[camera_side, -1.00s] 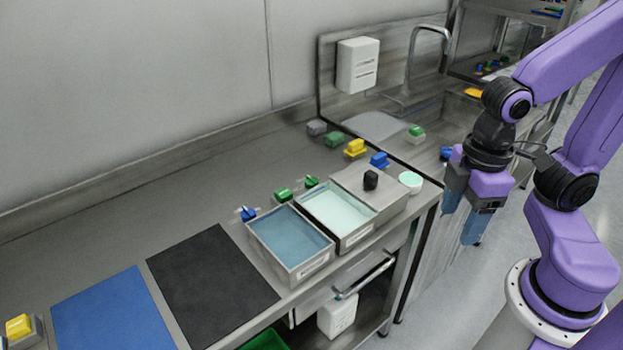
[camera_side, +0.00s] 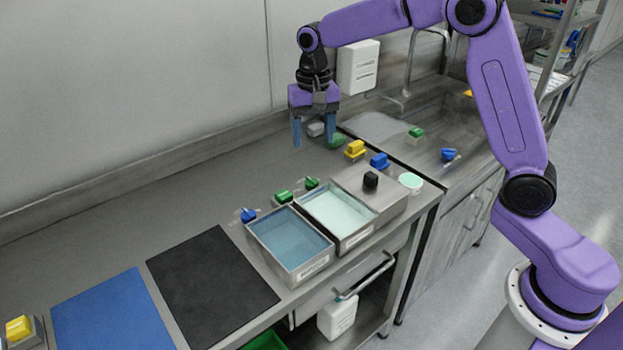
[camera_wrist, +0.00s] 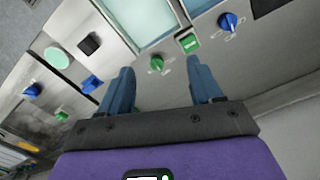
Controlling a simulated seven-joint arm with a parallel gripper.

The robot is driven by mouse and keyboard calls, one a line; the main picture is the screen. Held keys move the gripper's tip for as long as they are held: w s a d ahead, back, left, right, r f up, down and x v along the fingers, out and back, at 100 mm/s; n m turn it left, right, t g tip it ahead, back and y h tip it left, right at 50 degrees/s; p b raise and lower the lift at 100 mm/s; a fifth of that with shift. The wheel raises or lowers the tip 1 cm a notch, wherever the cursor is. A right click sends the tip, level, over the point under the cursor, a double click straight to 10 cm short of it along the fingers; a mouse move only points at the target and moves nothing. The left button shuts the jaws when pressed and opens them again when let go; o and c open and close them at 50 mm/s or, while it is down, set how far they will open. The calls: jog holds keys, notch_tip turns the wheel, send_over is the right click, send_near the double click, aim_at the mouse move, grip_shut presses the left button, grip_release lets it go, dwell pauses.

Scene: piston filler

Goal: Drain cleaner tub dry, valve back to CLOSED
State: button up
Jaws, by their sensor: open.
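Two steel tubs stand side by side at the counter's front. The left tub (camera_side: 290,240) holds blue liquid, the right tub (camera_side: 338,212) pale green liquid. Their labels are too small to read, so I cannot tell which is the cleaner tub. A blue knob (camera_side: 248,214) sits behind the left tub and a green knob (camera_side: 311,183) behind the right one. Both knobs show in the wrist view, blue (camera_wrist: 228,22) and green (camera_wrist: 157,63); their settings are unreadable. My gripper (camera_side: 314,144) is open and empty, high above the counter. In the wrist view the green knob appears between its fingertips (camera_wrist: 160,67).
A green block (camera_side: 283,196) sits between the knobs. Blue (camera_side: 379,160) and yellow (camera_side: 355,148) pieces stand behind. Black (camera_side: 212,275) and blue mats lie left.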

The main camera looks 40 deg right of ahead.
aim_at(311, 183)
jog(key=w+d+f+m, duration=0.3)
jog(key=w+d+m, duration=0.1)
jog(key=w+d, duration=0.25)
jog(key=f, duration=1.1)
jog(key=a+f, duration=0.1)
jog(key=f, duration=0.4)
jog(key=shift+w+f, duration=0.3)
jog(key=shift+w, duration=0.1)
jog(key=c, duration=1)
